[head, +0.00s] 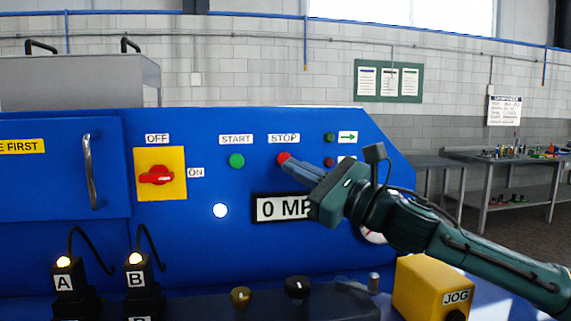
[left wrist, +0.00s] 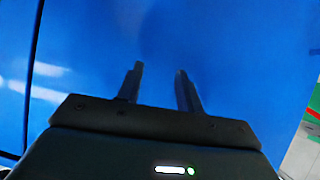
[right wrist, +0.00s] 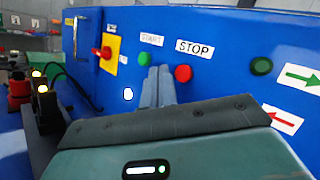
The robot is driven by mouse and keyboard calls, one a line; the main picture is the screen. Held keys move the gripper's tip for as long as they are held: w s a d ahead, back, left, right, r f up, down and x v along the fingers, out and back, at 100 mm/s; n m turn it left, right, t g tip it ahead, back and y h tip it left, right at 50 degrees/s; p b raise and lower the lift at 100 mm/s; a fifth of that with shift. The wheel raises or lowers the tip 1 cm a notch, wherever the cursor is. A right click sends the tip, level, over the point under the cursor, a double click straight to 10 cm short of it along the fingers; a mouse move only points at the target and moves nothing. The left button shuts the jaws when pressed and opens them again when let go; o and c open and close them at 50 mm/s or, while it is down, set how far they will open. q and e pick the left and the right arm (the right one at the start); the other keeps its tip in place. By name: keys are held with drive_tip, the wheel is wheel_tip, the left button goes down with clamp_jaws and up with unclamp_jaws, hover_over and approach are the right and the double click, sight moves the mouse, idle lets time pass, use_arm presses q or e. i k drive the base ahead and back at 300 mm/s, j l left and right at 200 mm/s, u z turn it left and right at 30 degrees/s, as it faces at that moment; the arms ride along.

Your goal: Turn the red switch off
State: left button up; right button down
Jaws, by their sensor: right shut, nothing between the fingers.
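The red switch (head: 157,175) is a rotary handle on a yellow plate (head: 146,156) on the blue panel. Its handle lies about horizontal, with the OFF label above and the ON label at its right. It also shows in the right wrist view (right wrist: 104,53), at the left. My right gripper (head: 288,164) is shut and empty, its fingertips right of the switch, by the red STOP button (head: 283,157). In the right wrist view the fingertips (right wrist: 157,72) lie between the green START and red STOP buttons. My left gripper (left wrist: 159,69) is open and empty before a plain blue surface.
The green START button (head: 237,161) sits between switch and STOP button. A door handle (head: 91,172) stands out left of the switch. Lit plugs A (head: 64,280) and B (head: 137,278) stand below. A yellow JOG box (head: 432,287) is at lower right.

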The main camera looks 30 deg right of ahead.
sight(159, 175)
drive_tip(key=k, duration=1)
